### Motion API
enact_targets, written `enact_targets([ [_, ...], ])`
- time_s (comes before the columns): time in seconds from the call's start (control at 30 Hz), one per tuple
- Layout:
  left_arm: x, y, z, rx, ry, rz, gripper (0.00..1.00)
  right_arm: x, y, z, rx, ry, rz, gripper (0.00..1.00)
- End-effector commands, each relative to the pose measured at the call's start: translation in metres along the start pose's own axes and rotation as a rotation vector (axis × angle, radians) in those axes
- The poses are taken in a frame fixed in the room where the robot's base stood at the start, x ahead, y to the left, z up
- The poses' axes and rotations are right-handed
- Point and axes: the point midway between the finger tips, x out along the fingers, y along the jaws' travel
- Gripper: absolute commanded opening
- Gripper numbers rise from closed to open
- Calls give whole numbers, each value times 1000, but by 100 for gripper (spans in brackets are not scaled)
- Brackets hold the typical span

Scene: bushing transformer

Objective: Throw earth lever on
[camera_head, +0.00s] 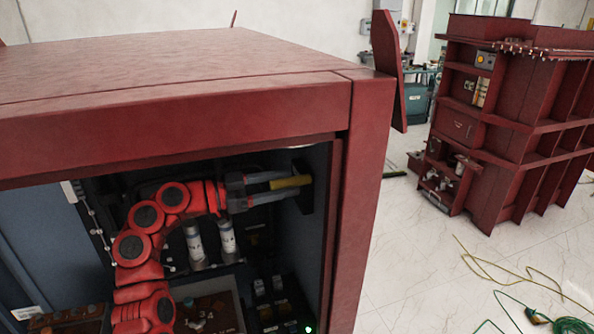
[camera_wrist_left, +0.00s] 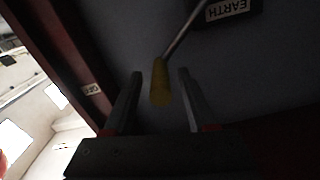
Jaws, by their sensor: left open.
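The earth lever (camera_wrist_left: 159,82) has a yellow grip on a thin metal rod. In the left wrist view it runs from near a dark plate marked EARTH (camera_wrist_left: 234,9) down to between my open fingers. In the head view the yellow grip (camera_head: 291,182) shows inside the cabinet near its right inner wall. My left gripper (camera_head: 278,187) is open, and its fingers (camera_wrist_left: 160,76) lie on either side of the yellow grip with a gap on each side. The grip's contact with the fingers cannot be seen. My right gripper is not in view.
The red cabinet frame (camera_head: 365,200) surrounds the opening, with its top beam (camera_head: 180,125) above my arm. White cylinders (camera_head: 227,237) stand below the arm. Cables (camera_head: 555,325) lie on the floor at right, before another red cabinet (camera_head: 510,120).

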Motion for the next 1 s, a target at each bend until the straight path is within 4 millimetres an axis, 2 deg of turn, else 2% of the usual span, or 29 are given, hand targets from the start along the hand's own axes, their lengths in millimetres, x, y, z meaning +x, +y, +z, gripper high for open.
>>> enact_targets([
  [0.03,9,0,-4,-1,1,2,57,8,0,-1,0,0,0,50],
  [0.2,28,0,-2,0,0,1,57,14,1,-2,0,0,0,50],
  [0.57,35,0,1,0,-1,-1,57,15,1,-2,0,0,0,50],
  [0.67,35,0,1,0,0,-1,43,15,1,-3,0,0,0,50],
  [0.9,35,0,1,0,0,-1,0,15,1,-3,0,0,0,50],
  [1.0,35,0,1,0,0,-1,0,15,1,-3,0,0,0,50],
])
